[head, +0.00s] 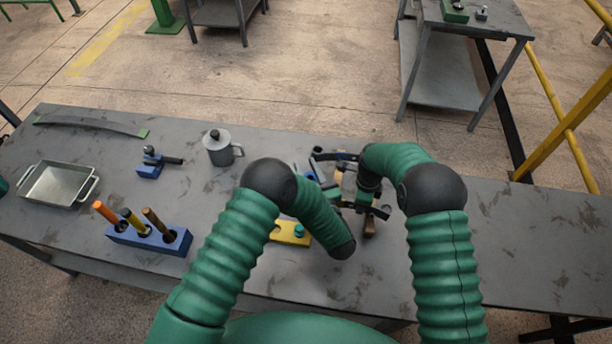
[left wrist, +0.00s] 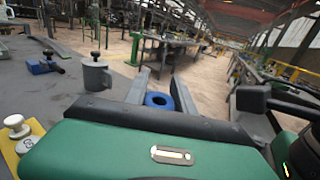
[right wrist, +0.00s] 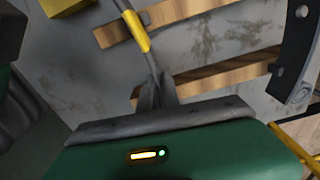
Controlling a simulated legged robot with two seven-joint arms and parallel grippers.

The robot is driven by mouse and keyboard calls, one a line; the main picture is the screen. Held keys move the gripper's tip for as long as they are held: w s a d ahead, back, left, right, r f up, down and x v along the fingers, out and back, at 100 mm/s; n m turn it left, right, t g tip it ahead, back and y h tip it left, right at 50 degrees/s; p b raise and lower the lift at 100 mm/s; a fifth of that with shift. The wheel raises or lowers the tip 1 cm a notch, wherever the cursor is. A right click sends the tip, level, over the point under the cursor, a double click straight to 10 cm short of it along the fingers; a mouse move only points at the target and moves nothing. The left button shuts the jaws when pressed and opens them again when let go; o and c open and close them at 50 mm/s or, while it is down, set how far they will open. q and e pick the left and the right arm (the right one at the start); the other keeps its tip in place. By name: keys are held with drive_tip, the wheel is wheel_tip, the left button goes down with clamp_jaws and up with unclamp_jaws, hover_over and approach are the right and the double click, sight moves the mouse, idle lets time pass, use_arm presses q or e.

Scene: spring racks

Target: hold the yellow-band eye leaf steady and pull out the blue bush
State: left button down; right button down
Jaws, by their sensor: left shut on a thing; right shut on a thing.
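The blue bush (left wrist: 158,100) is a ring with a dark hole. My left gripper (left wrist: 160,92) is shut on it, one finger on each side. Whether the bush is still inside the eye is not clear. The yellow-band eye leaf (right wrist: 135,32) is a thin grey strip with a yellow band, running up from my right gripper (right wrist: 155,95), which is shut on it. The leaf's eye is not visible in the right wrist view. In the head view both hands are close together over the table's front middle, and my arms hide most of the leaf.
Wooden strips (right wrist: 225,75) lie below the leaf, and a dark holed plate (right wrist: 296,55) is beside them. A yellow plate (head: 279,232) with a knob, a grey mug (head: 219,152), a blue handle rack (head: 140,238) and a metal tray (head: 55,183) stand left. The table's right is clear.

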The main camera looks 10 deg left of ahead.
use_arm(q)
drive_tip(key=c, duration=1.8)
unclamp_jaws()
drive_tip(key=shift+d, duration=0.1)
use_arm(e)
drive_tip(key=shift+w+r, duration=0.1)
drive_tip(key=shift+w, duration=0.1)
use_arm(q)
clamp_jaws()
use_arm(e)
drive_tip(key=c, duration=1.5)
unclamp_jaws()
use_arm(q)
drive_tip(key=shift+w, duration=0.1)
use_arm(e)
wheel_tip(320, 180, up, 11)
drive_tip(key=shift+r, duration=0.45)
